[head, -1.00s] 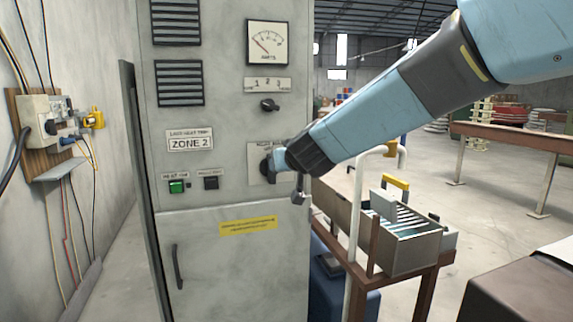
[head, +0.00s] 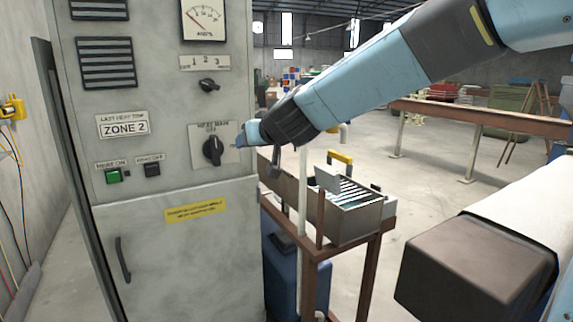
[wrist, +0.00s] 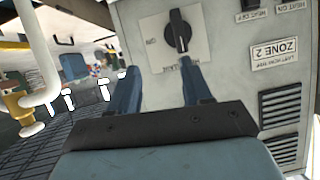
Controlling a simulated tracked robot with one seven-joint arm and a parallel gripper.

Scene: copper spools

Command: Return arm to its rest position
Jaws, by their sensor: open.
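My gripper (head: 243,138) is at the end of my blue arm, raised in front of the grey control cabinet (head: 210,225). Its two blue fingers show spread apart in the wrist view (wrist: 162,82), with nothing between them. In the head view the fingertips are just right of the black main heat knob (head: 213,151), with a small gap in the picture. The knob's handle looks roughly upright. In the wrist view the knob (wrist: 179,32) appears upside down, beyond the fingertips. My forearm slants from the upper right down to the gripper.
A brown-legged stand (head: 372,250) holds a metal box with slats (head: 350,215) right of the cabinet. A white pipe (head: 303,190) rises beside it. A blue container (head: 283,270) is underneath. A brown rail (head: 480,118) crosses behind. Open floor lies to the right.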

